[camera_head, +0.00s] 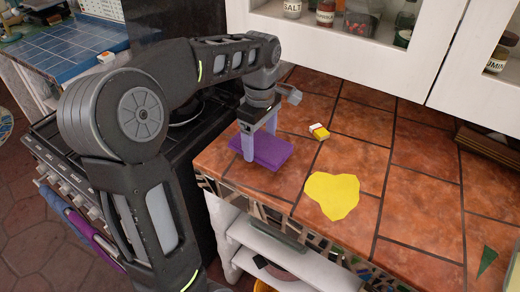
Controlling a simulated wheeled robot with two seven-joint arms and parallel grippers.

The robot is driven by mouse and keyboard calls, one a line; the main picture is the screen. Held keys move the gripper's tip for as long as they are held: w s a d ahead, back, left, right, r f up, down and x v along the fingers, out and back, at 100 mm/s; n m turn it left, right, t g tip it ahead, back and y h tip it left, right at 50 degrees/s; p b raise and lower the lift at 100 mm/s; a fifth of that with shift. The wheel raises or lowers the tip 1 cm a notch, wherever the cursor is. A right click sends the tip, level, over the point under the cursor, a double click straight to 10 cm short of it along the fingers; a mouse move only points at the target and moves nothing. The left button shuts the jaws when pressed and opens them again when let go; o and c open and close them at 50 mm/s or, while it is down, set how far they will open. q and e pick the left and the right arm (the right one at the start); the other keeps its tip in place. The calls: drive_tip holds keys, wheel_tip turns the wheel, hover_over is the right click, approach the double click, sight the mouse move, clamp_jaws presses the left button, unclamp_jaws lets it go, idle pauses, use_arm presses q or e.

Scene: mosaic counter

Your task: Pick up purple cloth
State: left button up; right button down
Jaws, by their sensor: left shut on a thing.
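The purple cloth (272,153) lies as a flat folded rectangle on the orange-brown tiled counter (405,185), near its left edge by the stove. My left gripper (258,152) reaches down over it from above, with its fingers at the cloth's left part. The gripper is shut on the cloth, which looks still at counter level. The exact grip between the fingertips is too small to see. My right gripper is not in view.
A yellow flat patch (332,195) lies on the counter to the right of the cloth. A small yellow-and-white block (319,131) is behind it. White cabinets with jars (325,14) stand at the back. The black stove (85,165) is left.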

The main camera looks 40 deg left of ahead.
sight(260, 142)
use_arm(q)
wheel_tip(260, 142, up, 6)
drive_tip(key=shift+r+p, duration=0.15)
drive_tip(key=shift+p, duration=0.3)
drive_tip(key=o, duration=0.8)
drive_tip(key=c, duration=0.6)
drive_tip(key=shift+c, duration=0.2)
